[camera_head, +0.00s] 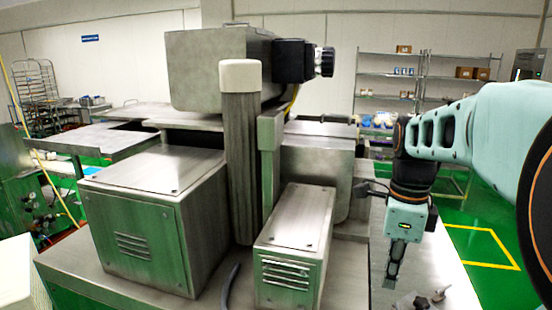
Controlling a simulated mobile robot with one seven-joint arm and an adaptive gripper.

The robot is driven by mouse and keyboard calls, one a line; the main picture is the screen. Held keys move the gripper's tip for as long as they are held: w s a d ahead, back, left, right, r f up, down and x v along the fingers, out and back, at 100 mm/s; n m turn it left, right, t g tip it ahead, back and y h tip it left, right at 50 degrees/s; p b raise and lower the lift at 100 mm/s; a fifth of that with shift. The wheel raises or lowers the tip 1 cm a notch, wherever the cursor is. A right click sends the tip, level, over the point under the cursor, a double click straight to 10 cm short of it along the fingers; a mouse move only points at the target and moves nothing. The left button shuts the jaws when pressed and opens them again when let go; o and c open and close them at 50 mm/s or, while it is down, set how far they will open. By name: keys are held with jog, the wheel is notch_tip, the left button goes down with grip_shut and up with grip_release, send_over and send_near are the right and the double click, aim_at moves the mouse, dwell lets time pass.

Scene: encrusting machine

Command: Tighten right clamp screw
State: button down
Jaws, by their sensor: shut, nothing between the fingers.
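My gripper (391,281) points down at the lower right, with its narrow fingers together and empty. Small dark knobs, which look like clamp screws, sit at the bottom edge of the picture. One knob (421,302) is just right of and below the fingertips, and another (439,295) is a little further right. The fingers look apart from both knobs. The lower part of the clamp is cut off by the frame, and I cannot tell which knob is the right clamp screw or how tight it is.
The encrusting machine's large steel housing (150,215) and smaller vented box (297,240) stand left of my gripper. A tall column (241,160) rises between them. A motor with a black end (300,60) sits on top. Shelves (430,75) stand behind, and green floor is open at right.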

jog(key=f+m+b, duration=0.1)
jog(key=f, duration=0.1)
jog(key=f+m+b, duration=0.3)
jog(key=f+b, duration=0.1)
jog(key=f, duration=0.1)
jog(key=shift+a, duration=0.35)
dwell(0.4)
jog(key=shift+s+d, duration=0.15)
jog(key=shift+d, duration=0.45)
dwell(0.7)
jog(key=shift+w+d+r+p, duration=0.15)
jog(key=shift+w+d+p, duration=0.25)
jog(key=shift+p, duration=0.35)
jog(key=shift+w+d+p, duration=0.35)
jog(key=shift+p, duration=0.15)
dwell(0.4)
jog(key=shift+w, duration=0.15)
